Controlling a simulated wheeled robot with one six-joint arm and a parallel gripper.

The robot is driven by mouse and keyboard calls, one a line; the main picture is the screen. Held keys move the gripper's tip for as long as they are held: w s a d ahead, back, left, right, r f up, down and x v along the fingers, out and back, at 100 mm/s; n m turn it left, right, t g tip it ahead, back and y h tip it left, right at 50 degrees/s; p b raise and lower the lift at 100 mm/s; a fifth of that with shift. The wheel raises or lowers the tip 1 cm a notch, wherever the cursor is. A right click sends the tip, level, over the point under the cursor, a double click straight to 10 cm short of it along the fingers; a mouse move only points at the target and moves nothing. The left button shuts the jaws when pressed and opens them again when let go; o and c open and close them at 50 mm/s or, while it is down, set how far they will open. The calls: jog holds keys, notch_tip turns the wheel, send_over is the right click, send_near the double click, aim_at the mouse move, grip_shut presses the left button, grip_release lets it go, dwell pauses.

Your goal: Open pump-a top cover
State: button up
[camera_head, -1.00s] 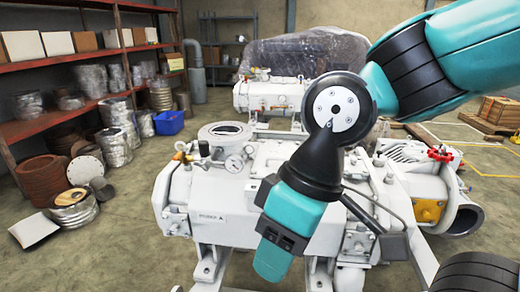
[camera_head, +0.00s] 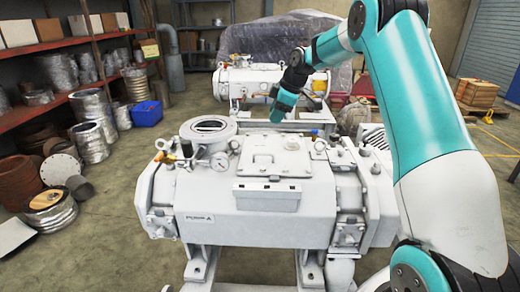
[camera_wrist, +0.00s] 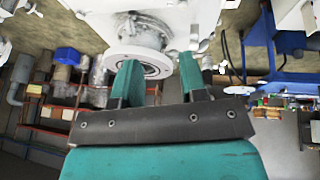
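The near white pump (camera_head: 262,215) fills the middle of the head view, with a label on its front left that seems to read PUMP A. A square flat plate with a small handle (camera_head: 275,157) lies flat on its top and looks like the top cover. A round port (camera_head: 208,127) stands at the top left. My gripper (camera_head: 277,117) hangs at the pump's far side, beyond the plate and apart from it. In the wrist view my gripper (camera_wrist: 159,72) has its two teal fingers apart with nothing held. A white round flange (camera_wrist: 138,66) shows behind the fingers.
A second white machine (camera_head: 262,88) stands behind, close to my gripper. Red shelves (camera_head: 60,95) with cans and boxes line the left, with a blue bin (camera_head: 147,113) on the floor. Wooden crates (camera_head: 477,90) stand at the right.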

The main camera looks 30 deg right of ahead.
jog(key=d, duration=0.2)
jog(key=p, duration=0.4)
send_near(260, 154)
jog(key=x, duration=0.8)
jog(key=shift+w+a+f, duration=0.1)
jog(key=shift+w+a, duration=0.15)
jog(key=shift+w, duration=0.15)
grip_shut()
